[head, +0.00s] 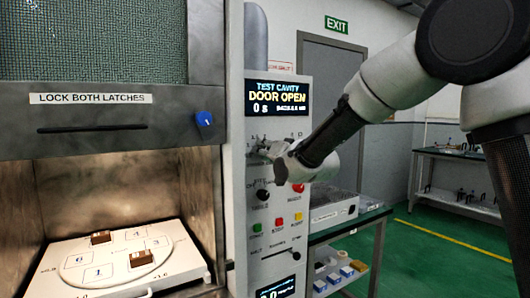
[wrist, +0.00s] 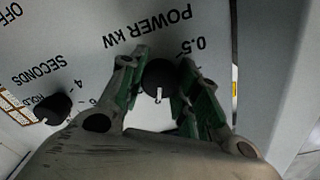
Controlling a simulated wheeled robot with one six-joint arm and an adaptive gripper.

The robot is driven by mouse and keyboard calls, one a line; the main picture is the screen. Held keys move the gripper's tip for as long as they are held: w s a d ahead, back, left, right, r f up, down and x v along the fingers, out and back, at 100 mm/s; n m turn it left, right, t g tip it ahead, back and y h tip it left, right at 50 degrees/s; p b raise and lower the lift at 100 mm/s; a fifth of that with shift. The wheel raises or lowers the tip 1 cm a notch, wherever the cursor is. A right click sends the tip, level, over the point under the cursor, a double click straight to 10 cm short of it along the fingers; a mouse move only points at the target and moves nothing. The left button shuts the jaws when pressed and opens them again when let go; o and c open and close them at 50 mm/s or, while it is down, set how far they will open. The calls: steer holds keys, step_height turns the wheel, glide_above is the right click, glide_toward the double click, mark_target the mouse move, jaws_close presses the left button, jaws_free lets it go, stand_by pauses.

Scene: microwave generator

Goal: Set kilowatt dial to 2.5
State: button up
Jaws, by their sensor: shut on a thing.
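The kilowatt dial (wrist: 158,76) is a round black knob with a white pointer mark, on a pale panel under the upside-down label "POWER kW". A "0.5" mark shows to its right; the other power marks are hidden. The pointer mark aims toward the bottom of the wrist view. My gripper (wrist: 164,68) is shut on the dial, one green-padded finger on each side. In the head view my gripper (head: 276,150) is at the control panel (head: 237,200), below the display, and covers the dial.
The SECONDS dial (wrist: 52,107) is close by on the left in the wrist view. The display (head: 278,97) reads "DOOR OPEN" and "0 s". Green, red and yellow buttons (head: 279,222) sit lower on the panel. The cavity at left is open, with samples on a white plate (head: 185,255).

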steer(key=m, duration=0.4)
steer(key=shift+f+m, duration=0.1)
steer(key=shift+m, duration=0.2)
steer(key=m, duration=0.4)
steer(key=shift+m, duration=0.3)
steer(key=o, duration=1.1)
steer(key=shift+c, duration=0.2)
steer(key=shift+d, duration=0.1)
steer(key=v, duration=1.2)
